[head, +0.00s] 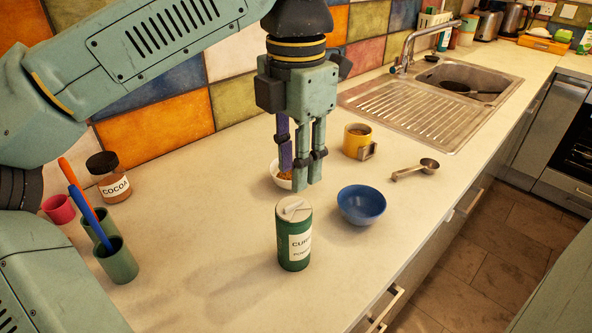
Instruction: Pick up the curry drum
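Nothing is seen held between the fingertips.
A blue bowl (361,205) stands right of the drum. A small white bowl (283,183), a yellow mug (357,138) and a measuring scoop (415,169) lie behind. Green cups (117,264) and a cocoa jar (108,178) are left. Counter left of the drum is clear.

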